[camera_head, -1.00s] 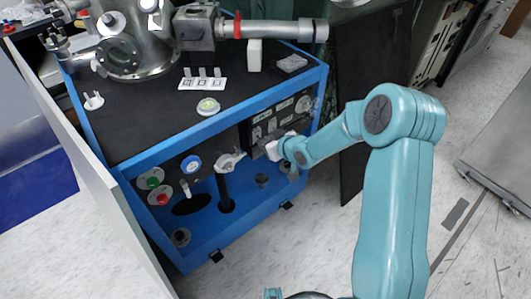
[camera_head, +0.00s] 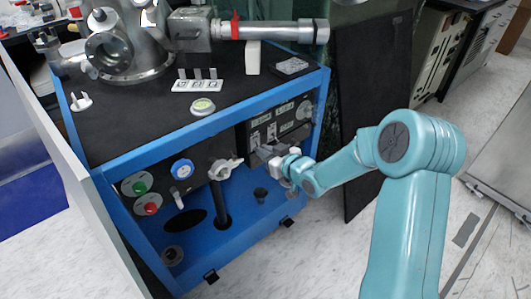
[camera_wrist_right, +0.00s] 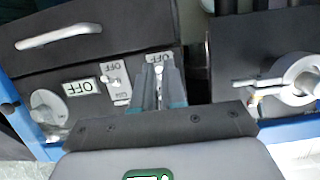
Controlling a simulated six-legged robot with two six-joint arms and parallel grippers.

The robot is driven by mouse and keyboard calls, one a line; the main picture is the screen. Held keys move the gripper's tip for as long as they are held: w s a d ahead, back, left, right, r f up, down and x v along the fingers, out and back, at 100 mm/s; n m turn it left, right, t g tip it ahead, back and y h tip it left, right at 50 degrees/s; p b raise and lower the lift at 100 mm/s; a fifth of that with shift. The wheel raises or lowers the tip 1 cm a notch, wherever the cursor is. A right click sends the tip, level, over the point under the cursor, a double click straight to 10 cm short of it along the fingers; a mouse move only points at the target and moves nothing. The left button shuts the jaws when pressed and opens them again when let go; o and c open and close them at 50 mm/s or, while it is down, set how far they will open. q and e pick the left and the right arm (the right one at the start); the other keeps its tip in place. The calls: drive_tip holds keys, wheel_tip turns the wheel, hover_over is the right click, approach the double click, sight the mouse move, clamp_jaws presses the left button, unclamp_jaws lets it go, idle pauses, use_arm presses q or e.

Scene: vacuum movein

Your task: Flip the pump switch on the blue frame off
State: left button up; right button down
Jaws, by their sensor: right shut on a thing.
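The blue frame (camera_head: 245,225) carries a black control panel (camera_head: 296,112) at its right, with pale labels and switches. My right gripper (camera_head: 266,155) comes in from the right and touches or nearly touches the lower part of this panel. In the right wrist view, my right gripper (camera_wrist_right: 158,90) has its fingers close together on a small pale switch lever (camera_wrist_right: 158,70) under an OFF label (camera_wrist_right: 158,57). The fingers hide most of this lever and its plate, so I cannot tell its position. My left gripper is out of view.
A second toggle (camera_wrist_right: 110,77) with an OFF label and a round knob (camera_wrist_right: 47,106) sit left of the fingers. A white valve handle (camera_head: 225,168) stands left of my gripper. A dark upright board (camera_head: 368,110) stands right of the frame.

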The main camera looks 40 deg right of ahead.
drive_tip(key=c, duration=1.2)
unclamp_jaws()
drive_tip(key=p+v, duration=0.3)
drive_tip(key=v, duration=1.3)
drive_tip(key=shift+s, duration=0.15)
